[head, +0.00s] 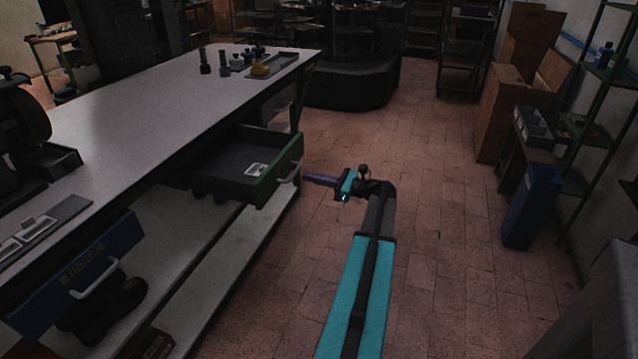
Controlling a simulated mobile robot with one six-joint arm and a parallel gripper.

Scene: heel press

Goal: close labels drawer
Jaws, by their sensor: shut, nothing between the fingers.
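A green drawer (262,181) under the far part of the long workbench stands pulled out. A small white item (257,169) lies in it, and a pale handle (292,172) is on its front. My gripper (308,178) is shut and empty, just right of the drawer front and pointing left at it near the handle. I cannot tell whether the fingertips touch the handle. A blue drawer (85,270) at the near left has lettering too small to read and a pale handle. I cannot read a labels mark on either drawer.
The workbench (150,115) has a tray (272,66) of tools at its far end and a dark machine (25,125) at the left. A lower shelf (215,262) runs below. Cardboard boxes (505,105), a blue bin (531,207) and a rack stand at right. The tiled floor between is clear.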

